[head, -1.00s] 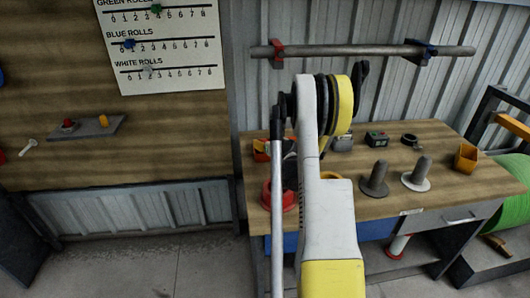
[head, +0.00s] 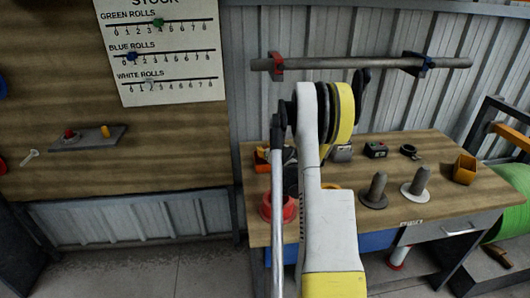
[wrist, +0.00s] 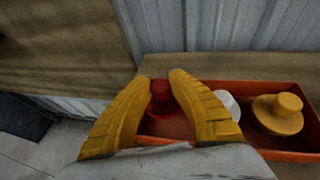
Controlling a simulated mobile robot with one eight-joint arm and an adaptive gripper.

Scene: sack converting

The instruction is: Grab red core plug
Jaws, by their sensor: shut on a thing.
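The red core plug (wrist: 160,92) shows between the two yellow fingertips of my gripper (wrist: 162,78) in the wrist view. My gripper is shut on its knob; the plug's wider lower part is partly hidden by the right finger. The plug is at the left end of an orange tray (wrist: 285,88); whether it still touches the tray floor cannot be told. In the head view my arm hides the gripper and the plug, and part of the tray (head: 261,158) shows on the bench.
A white plug (wrist: 229,104) and a yellow plug (wrist: 279,113) sit in the tray, right of my gripper. A corrugated wall is behind.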

